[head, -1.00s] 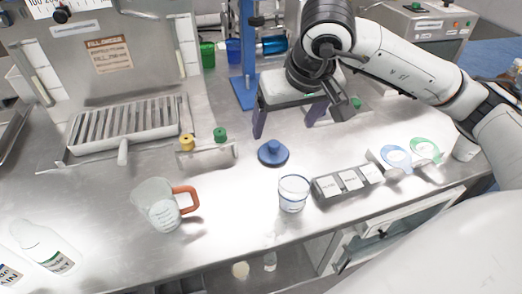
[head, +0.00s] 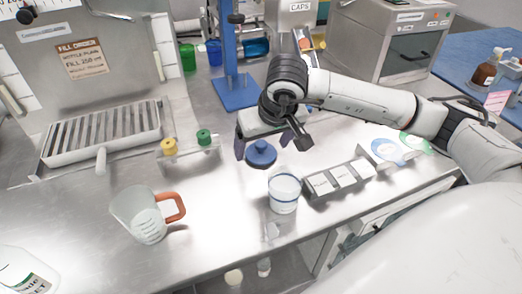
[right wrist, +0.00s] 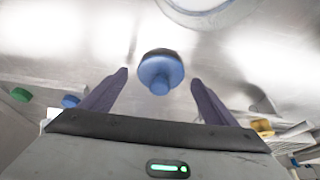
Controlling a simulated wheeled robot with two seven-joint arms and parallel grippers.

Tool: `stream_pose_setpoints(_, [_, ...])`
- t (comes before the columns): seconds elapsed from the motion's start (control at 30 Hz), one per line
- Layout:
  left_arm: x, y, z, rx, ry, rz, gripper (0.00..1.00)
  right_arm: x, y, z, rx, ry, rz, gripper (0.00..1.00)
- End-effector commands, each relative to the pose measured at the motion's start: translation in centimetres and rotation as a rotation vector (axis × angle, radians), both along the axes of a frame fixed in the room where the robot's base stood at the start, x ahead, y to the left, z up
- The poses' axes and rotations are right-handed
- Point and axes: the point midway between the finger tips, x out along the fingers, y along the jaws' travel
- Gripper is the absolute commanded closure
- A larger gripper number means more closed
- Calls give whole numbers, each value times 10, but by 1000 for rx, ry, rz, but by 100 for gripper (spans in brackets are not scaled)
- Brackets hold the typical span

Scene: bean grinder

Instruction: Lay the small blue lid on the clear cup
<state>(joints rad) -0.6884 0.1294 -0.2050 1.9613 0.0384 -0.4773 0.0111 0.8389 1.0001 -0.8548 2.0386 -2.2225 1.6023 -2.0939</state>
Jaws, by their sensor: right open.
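The small blue lid (head: 261,153), a round disc with a knob on top, lies on the steel counter. It also shows in the right wrist view (right wrist: 160,72), knob facing the camera, between and slightly beyond the fingertips. The clear cup (head: 284,194), with a blue band near its rim, stands upright and uncovered in front of the lid, to its right. Part of its rim shows in the right wrist view (right wrist: 207,10). My right gripper (head: 266,150) is open, its purple fingers apart on either side above the lid. Contact with the lid is not visible. My left gripper is out of view.
A measuring jug (head: 144,214) with an orange handle stands at the left. A grey labelled rack (head: 338,179) is close to the cup's right. Yellow (head: 169,146) and green (head: 204,137) knobs stand behind. The blue stand (head: 232,92) rises behind my gripper.

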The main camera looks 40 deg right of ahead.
Motion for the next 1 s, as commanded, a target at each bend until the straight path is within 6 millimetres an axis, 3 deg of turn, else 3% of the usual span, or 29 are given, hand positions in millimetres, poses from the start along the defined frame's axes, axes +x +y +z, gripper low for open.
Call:
stream_pose_setpoints(0.33, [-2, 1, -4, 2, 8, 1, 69, 4, 0, -9, 0, 0, 1, 18])
stream_pose_setpoints(0.6, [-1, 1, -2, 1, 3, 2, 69, 4, 0, -9, -1, -1, 1, 61])
stream_pose_setpoints(0.87, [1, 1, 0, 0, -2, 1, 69, 4, 0, -6, 0, -2, 1, 61])
stream_pose_setpoints(1.0, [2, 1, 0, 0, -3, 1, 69, 5, 0, 11, 0, -6, 1, 61])
